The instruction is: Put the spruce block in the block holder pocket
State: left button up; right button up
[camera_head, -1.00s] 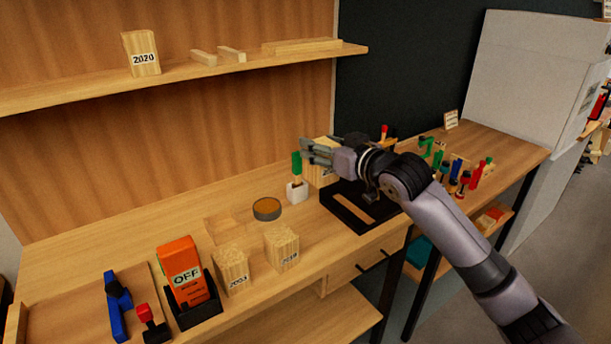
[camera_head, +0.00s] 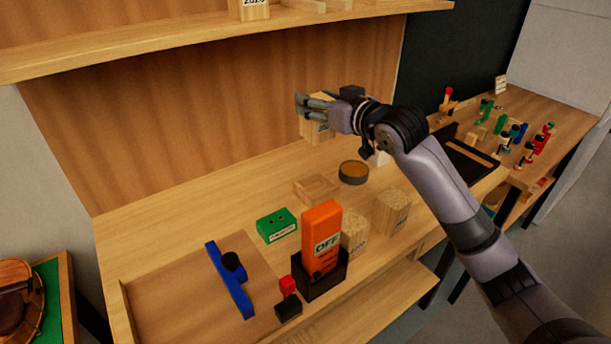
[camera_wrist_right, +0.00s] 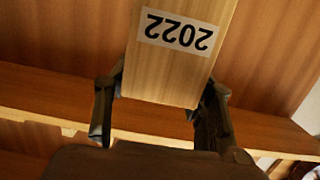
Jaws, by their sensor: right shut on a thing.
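My right gripper (camera_head: 314,104) is shut on a pale wooden block, the spruce block (camera_head: 316,128), and holds it in the air above the bench. In the right wrist view the block (camera_wrist_right: 180,75) sits between the two fingers and its label reads 2022, upside down. A shallow square wooden frame, seemingly the block holder with its pocket (camera_head: 316,190), lies on the bench below the block. Nothing shows inside it. My left gripper is not in view.
A round tin (camera_head: 353,173) stands right of the holder and a green box (camera_head: 277,225) front left of it. An orange OFF device (camera_head: 321,235) stands in a black stand, beside two labelled wooden blocks (camera_head: 392,210). A shelf (camera_head: 200,35) runs above.

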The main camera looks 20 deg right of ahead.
aim_at(320, 123)
jog(key=f, duration=0.5)
jog(key=shift+s+d+f, duration=0.15)
jog(key=shift+d, duration=0.1)
notch_tip(320, 123, down, 11)
jog(key=shift+a+f, duration=0.1)
jog(key=shift+a, duration=0.05)
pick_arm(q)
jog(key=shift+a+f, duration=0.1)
pick_arm(e)
jog(key=shift+f, duration=0.1)
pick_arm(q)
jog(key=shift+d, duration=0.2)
pick_arm(e)
jog(key=shift+f, duration=0.2)
jog(key=o, duration=1.2)
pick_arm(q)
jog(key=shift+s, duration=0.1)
pick_arm(e)
jog(key=shift+o, duration=0.2)
